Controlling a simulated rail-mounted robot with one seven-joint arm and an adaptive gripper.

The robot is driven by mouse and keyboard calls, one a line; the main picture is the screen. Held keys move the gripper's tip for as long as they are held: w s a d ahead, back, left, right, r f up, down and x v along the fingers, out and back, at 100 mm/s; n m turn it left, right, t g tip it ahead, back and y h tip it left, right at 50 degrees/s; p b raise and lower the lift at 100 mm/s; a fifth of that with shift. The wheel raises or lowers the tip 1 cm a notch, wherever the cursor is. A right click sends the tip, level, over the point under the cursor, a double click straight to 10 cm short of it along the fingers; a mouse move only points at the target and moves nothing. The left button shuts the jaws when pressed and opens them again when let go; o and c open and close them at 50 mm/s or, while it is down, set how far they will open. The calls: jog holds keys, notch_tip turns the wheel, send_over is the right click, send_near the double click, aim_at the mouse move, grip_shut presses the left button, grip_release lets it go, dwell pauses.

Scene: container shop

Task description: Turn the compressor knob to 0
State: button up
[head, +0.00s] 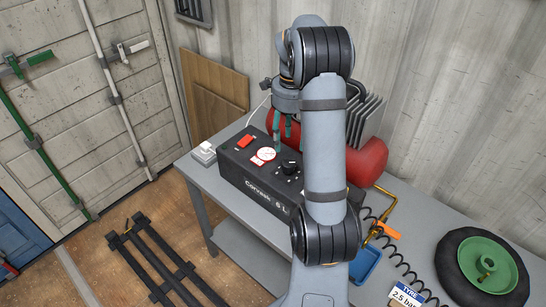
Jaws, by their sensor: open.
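The compressor (240,182) is a dark box with white lettering, standing on a grey bench with a red tank (368,163) behind it. Its black round knob (290,168) sits on the top face with pale markings around it; the pointer's setting is too small to read. A red switch (245,141) and a round white-and-red gauge or label (264,155) lie to the knob's left. My gripper (282,133) points down with its greenish fingers apart and empty.
The grey bench (213,185) also carries a white socket box (204,152), a blue tray (365,265), a coiled black hose (403,270), a brass-coloured tool with an orange part (388,228), a wheel with green hub (485,265) and a tyre label (405,294). My arm hides part of the compressor's right side.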

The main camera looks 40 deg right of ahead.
aim_at(288, 163)
notch_tip(288, 163, down, 10)
jog(key=shift+p, duration=0.6)
jog(key=c, duration=0.3)
jog(key=c, duration=0.7)
jog(key=shift+c, duration=0.7)
